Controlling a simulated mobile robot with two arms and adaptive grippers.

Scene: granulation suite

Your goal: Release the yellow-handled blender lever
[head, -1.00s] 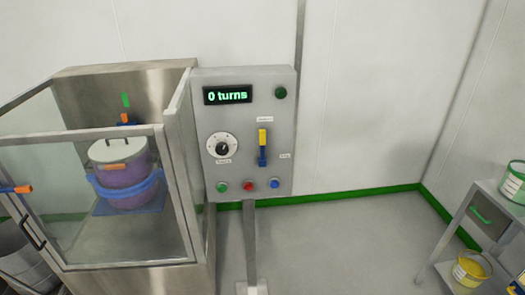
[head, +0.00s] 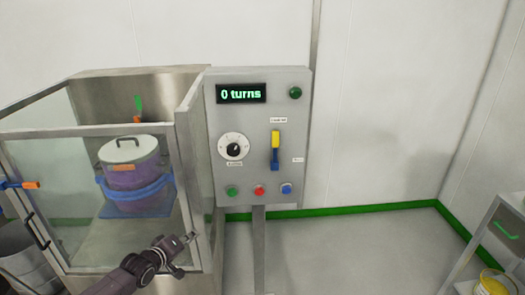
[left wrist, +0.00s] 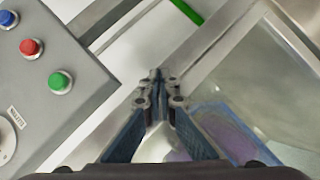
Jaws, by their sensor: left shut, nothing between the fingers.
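The yellow-handled blender lever (head: 275,142) is on the front of the grey control panel (head: 216,185). Its yellow handle is at the top, above a blue lower part. My left gripper (head: 191,238) is in front of the glass cabinet, below and left of the panel and apart from the lever. In the left wrist view its fingers (left wrist: 159,75) are together and empty. That view shows the panel's lower part at left, but not the lever. My right gripper is not in view.
The panel has a dial (head: 233,147), a "0 turns" display (head: 241,93) and green, red and blue buttons. The glass-fronted cabinet (head: 95,131) at left holds a lidded drum (head: 130,160). A shelf with tubs (head: 493,283) stands at right. The floor between is clear.

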